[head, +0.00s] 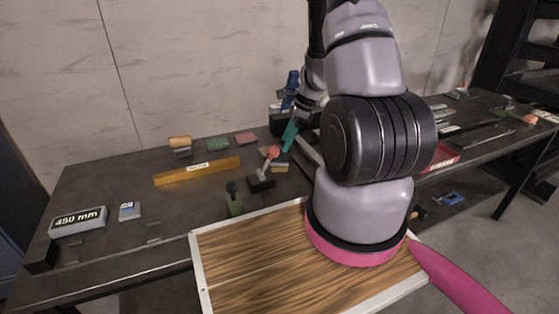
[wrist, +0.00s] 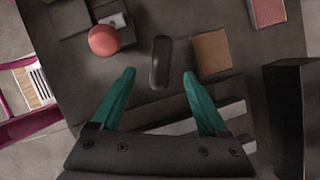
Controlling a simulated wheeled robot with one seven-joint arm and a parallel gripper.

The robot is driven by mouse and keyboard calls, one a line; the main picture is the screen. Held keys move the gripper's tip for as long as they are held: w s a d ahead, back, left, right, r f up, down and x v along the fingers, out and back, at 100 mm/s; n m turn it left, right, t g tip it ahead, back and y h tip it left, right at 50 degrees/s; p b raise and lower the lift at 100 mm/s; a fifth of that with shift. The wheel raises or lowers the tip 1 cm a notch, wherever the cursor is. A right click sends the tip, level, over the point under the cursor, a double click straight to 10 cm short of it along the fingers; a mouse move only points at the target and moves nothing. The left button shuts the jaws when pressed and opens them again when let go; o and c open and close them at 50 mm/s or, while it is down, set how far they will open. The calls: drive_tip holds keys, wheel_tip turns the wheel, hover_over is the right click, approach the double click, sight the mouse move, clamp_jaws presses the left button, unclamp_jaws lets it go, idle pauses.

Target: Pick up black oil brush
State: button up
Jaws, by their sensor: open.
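A dark, elongated, rounded piece, which looks like the black oil brush (wrist: 160,62), lies on the dark table in the wrist view. It is ahead of the gap between my fingertips and apart from them. I cannot make out its bristles, and I cannot pick it out clearly in the head view. My gripper (wrist: 158,78) has two teal fingers spread apart with nothing between them. In the head view my gripper (head: 288,138) hangs over the middle of the table, beside the red-balled lever.
The red-balled lever (head: 272,152) stands close by, and its ball (wrist: 104,40) is left of the black piece. A tan block (wrist: 211,52) lies to its right.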

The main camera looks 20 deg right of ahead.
sight(280, 160)
drive_tip(key=x, duration=0.7)
drive_tip(key=shift+d+f, duration=0.1)
drive_tip(key=shift+f, duration=0.05)
clamp_jaws()
